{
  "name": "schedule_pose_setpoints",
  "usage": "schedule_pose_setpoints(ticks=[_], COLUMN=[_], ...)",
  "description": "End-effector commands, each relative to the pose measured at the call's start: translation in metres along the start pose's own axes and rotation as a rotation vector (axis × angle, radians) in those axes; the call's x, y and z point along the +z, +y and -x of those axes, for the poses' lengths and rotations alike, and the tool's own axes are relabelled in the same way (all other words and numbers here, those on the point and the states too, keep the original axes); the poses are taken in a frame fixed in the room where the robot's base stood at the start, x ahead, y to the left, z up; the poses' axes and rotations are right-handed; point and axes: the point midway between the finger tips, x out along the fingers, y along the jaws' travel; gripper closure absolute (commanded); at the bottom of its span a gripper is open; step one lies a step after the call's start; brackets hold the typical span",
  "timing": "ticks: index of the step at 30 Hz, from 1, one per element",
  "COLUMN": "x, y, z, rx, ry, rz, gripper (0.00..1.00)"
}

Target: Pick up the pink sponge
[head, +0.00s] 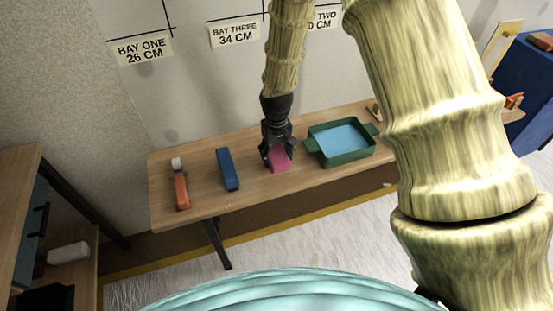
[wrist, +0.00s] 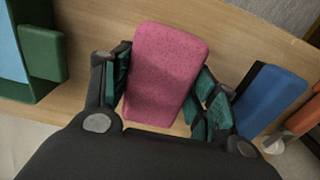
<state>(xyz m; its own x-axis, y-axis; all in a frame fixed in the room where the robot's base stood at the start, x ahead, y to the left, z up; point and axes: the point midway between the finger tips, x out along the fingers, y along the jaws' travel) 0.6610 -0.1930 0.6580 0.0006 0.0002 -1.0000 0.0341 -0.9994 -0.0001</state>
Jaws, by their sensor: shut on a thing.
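The pink sponge (head: 279,160) is at the wooden table, between a blue block and a green tray in the head view. My gripper (head: 277,152) comes down over it from above. In the wrist view the sponge (wrist: 165,70) is a rounded pink block between the two fingers of my gripper (wrist: 162,92). The fingers are shut on its two sides. I cannot tell whether the sponge touches the tabletop or is slightly above it.
On the table (head: 205,200), a blue block (head: 228,169) and an orange-handled tool (head: 181,190) lie to the left. A green tray (head: 341,158) with blue inside stands close on the right. A wall with bay labels (head: 140,50) rises behind.

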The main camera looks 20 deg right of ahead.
Motion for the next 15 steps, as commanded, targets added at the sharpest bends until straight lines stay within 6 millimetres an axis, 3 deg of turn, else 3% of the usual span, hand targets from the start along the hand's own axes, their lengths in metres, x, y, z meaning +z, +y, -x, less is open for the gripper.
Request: schedule_pose_setpoints(ticks=[15], x=[0.113], y=[0.030], z=[0.010], rx=[0.000], ry=[-0.003], rz=[-0.001], gripper=[0.62])
